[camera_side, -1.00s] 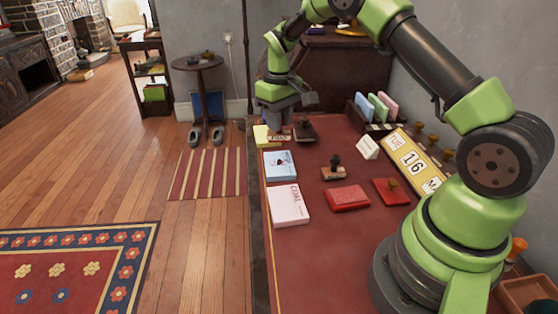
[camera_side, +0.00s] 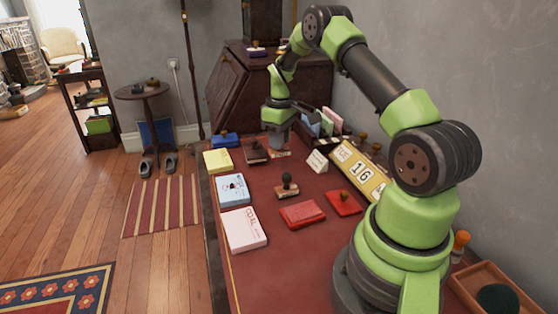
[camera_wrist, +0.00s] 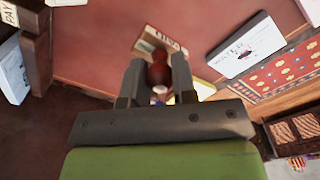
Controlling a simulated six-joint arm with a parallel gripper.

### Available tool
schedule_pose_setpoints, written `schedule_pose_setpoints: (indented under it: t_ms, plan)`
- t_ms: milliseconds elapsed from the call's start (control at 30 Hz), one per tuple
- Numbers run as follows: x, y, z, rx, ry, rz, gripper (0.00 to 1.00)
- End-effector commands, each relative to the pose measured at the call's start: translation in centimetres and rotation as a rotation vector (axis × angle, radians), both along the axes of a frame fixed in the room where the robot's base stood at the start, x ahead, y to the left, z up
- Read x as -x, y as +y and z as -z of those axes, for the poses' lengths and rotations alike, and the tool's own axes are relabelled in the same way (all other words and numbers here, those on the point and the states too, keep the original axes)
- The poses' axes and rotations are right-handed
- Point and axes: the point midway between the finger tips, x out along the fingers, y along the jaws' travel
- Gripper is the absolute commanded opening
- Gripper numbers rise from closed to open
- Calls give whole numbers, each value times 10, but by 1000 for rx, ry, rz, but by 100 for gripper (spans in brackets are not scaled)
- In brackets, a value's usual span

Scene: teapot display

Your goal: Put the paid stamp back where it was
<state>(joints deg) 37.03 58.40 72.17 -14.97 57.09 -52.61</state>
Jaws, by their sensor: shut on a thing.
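My gripper (camera_side: 278,147) is shut on the paid stamp (camera_side: 281,154), just right of the dark pad (camera_side: 255,151) at the far part of the red desk. In the wrist view my gripper (camera_wrist: 157,88) has its fingers on both sides of the stamp's red-brown knob. The stamp (camera_wrist: 158,74) has a pale base whose lettering appears to read PAID upside down. The base is low over the desk; I cannot tell whether it touches.
A white card (camera_side: 317,161) and a calendar (camera_side: 360,174) stand to the right. Nearer are another stamp (camera_side: 287,188), a red pad (camera_side: 302,213), a blue box (camera_side: 232,190) and a pink-white box (camera_side: 243,229). Yellow notes (camera_side: 217,161) and a blue pad (camera_side: 225,140) lie left.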

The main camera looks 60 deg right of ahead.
Motion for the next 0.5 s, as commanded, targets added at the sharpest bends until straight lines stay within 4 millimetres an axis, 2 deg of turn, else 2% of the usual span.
schedule_pose_setpoints:
  t_ms: [333,500]
  plan:
    - [0,1,46,-2,2,1,10]
    - [0,0,53,1,-1,2,10]
